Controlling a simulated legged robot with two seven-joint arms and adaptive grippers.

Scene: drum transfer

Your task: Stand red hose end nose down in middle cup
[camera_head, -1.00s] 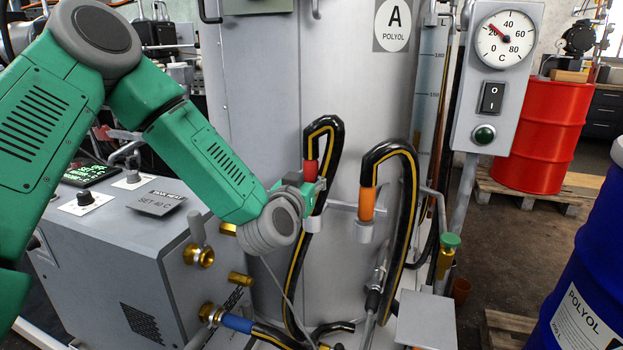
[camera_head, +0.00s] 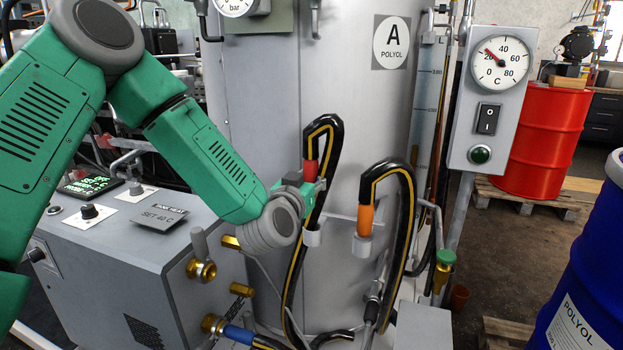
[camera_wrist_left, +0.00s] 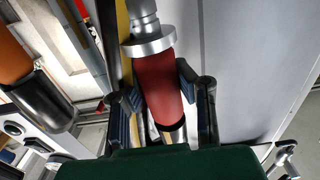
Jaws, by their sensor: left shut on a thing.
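The red hose end (camera_head: 311,147) hangs at the end of a black, yellow-striped hose that arches above it. My left gripper (camera_head: 318,187) is shut on it; the wrist view shows the fingers (camera_wrist_left: 165,95) on both sides of the red sleeve (camera_wrist_left: 160,80), with a metal collar and nose (camera_wrist_left: 147,30) beyond. A pale cup (camera_head: 312,238) sits just below the gripper in the head view. The nose is hidden there, so I cannot tell whether it is in the cup. My right gripper is not in view.
An orange hose end (camera_head: 365,220) stands in another cup (camera_head: 362,246) to the right, under its own arched hose. The big grey tank (camera_head: 345,100) is close behind. A grey control box (camera_head: 130,250) with brass fittings stands at left. A blue drum (camera_head: 595,260) is at right.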

